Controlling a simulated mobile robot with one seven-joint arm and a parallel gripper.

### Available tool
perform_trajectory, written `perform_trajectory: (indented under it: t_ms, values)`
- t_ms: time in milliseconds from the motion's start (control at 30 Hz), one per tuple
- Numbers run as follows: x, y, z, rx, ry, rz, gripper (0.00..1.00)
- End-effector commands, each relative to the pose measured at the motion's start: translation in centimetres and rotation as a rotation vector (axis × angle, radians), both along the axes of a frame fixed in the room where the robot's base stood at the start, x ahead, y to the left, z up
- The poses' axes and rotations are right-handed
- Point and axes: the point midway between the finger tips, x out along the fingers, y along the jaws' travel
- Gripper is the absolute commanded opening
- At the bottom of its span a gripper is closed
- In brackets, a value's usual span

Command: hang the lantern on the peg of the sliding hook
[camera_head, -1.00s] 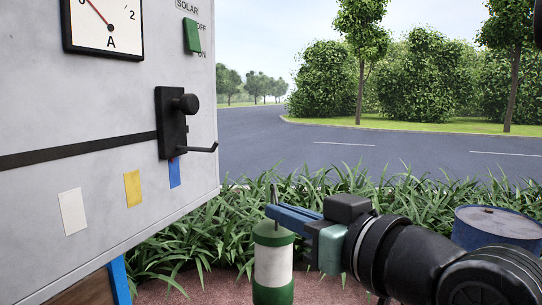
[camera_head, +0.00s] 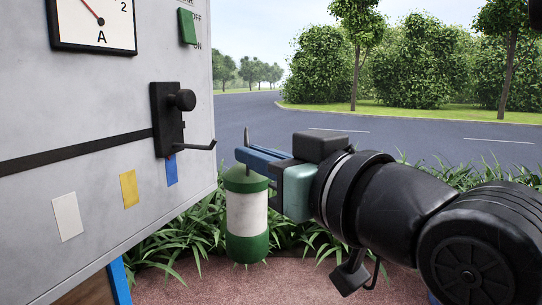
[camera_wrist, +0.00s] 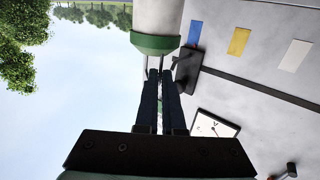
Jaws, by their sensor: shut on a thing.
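The lantern (camera_head: 247,215) is a white cylinder with a green top and a green base. It hangs upright from my gripper (camera_head: 250,155), whose blue fingers are shut on its thin handle at the top. The sliding hook (camera_head: 167,120) is a black block with a round knob on a black rail on the grey panel. Its peg (camera_head: 200,146) sticks out to the right with a small upturned tip. The lantern is to the right of the peg and below it, apart from it. In the wrist view the lantern (camera_wrist: 157,20) shows beyond the fingers, with the hook (camera_wrist: 188,70) beside it.
The grey panel (camera_head: 90,180) fills the left, with a gauge (camera_head: 95,24), a green switch (camera_head: 187,27) and white, yellow and blue patches below the rail (camera_head: 80,152). Grass (camera_head: 180,245) grows behind the lantern. The air between lantern and panel is clear.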

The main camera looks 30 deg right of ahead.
Motion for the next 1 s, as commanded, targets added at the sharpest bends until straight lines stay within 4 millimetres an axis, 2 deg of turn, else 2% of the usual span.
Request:
perform_trajectory:
  t_ms: [900,1000]
  values:
    - [4.2,3.4,-0.4,-0.001,-0.003,0.000,0.00]
    - [4.6,3.6,-1.0,0.000,-0.002,0.001,0.00]
